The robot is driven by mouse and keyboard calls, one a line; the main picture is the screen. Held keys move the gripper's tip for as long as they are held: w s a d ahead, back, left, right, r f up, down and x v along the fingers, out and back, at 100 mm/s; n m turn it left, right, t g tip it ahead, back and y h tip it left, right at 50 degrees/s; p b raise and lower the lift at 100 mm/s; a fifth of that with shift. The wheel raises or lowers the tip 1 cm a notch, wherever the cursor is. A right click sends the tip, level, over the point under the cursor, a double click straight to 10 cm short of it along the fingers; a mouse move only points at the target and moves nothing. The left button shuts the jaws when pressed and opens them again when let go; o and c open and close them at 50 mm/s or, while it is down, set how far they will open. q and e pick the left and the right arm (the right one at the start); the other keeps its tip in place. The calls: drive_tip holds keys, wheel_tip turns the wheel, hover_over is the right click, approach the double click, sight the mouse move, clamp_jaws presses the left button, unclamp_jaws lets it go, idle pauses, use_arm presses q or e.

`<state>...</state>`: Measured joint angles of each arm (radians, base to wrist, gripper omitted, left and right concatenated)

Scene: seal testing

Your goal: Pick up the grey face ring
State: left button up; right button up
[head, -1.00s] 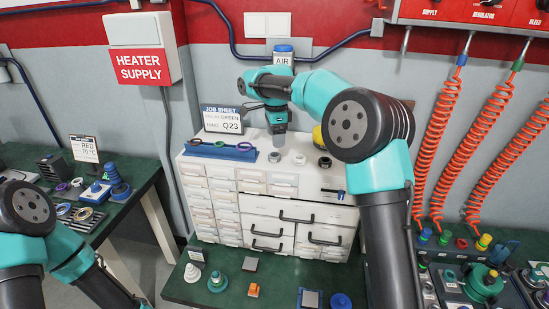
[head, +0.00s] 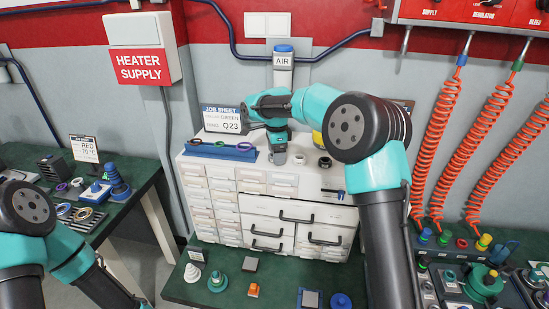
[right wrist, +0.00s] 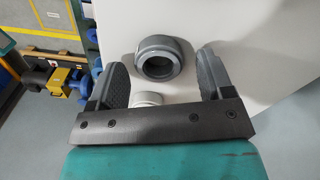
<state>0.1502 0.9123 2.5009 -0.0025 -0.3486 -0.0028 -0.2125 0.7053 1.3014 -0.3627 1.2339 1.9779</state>
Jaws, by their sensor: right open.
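The grey face ring (head: 279,158) stands on top of the white drawer cabinet, just below my right gripper (head: 277,146) in the head view. In the right wrist view the grey ring (right wrist: 164,59) shows its round opening and lies between the two spread fingers, a little beyond them. My right gripper (right wrist: 160,80) is open with a gap on both sides of the ring and holds nothing. My left arm reaches down to the bottom edge of the head view, and its fingers are not visible.
A white ring (head: 299,159) and a black ring (head: 325,163) stand to the right on the cabinet (head: 215,172). A blue rack (head: 220,151) with coloured rings lies to the left. A job sheet sign (head: 222,118) and the AIR post (head: 284,70) stand behind.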

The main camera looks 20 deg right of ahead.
drive_tip(key=shift+f, duration=0.15)
idle(0.3)
drive_tip(key=c, duration=1)
